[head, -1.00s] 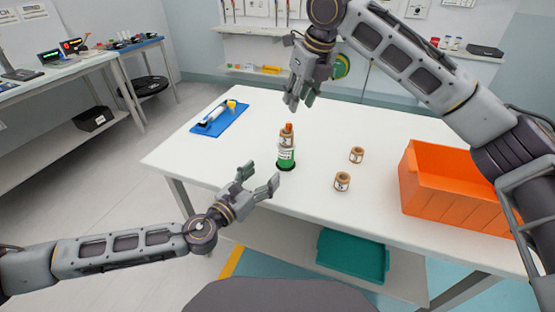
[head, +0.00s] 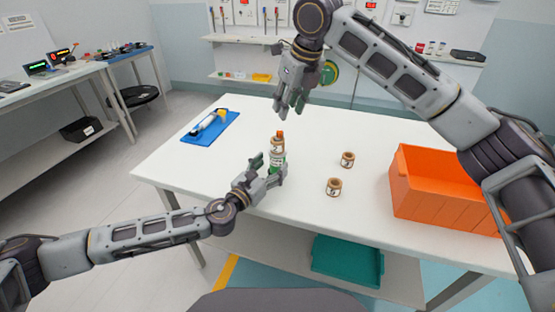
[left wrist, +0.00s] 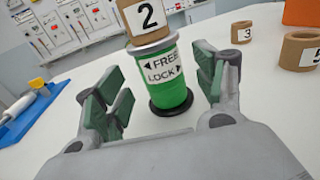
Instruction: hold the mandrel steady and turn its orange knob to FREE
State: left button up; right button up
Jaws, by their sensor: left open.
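The mandrel (head: 278,160) stands upright on the white table, with a green body and a dark base ring. Its orange knob (head: 280,134) tops it, above a brown spool marked 2 (head: 278,146). In the left wrist view the green body (left wrist: 166,84) shows a label with FREE and LOCK and arrows; the knob is out of that view. My left gripper (head: 271,166) is open and low, its green-padded fingers on either side of the mandrel's near side, with gaps on both sides. My right gripper (head: 291,108) hangs above the knob, fingers down, apparently open and empty.
Two brown spools, marked 3 (head: 347,160) and 5 (left wrist: 303,49), stand right of the mandrel. An orange bin (head: 445,212) is at the table's right. A blue mat (head: 226,127) with a white-and-yellow tool lies back left. A teal tray (head: 347,262) is on the lower shelf.

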aim_at(273, 164)
pick_arm(q)
jog(key=shift+x, duration=2.1)
jog(key=shift+c, duration=0.4)
jog(key=c, duration=1.2)
pick_arm(e)
jog(key=shift+o, duration=0.4)
jog(key=shift+w+a+r+m+g+h, duration=0.4)
jog(key=shift+w+r+m+g, duration=0.15)
jog(key=shift+m, duration=2)
jog(key=shift+w+a+r+m+g+h, duration=0.4)
jog(key=shift+w+m+g, duration=0.15)
jog(key=shift+m, duration=2.05)
jog(key=shift+w+a+r+m+g+h, duration=0.35)
jog(key=shift+w+r+m+g, duration=0.2)
jog(key=shift+m, duration=2)
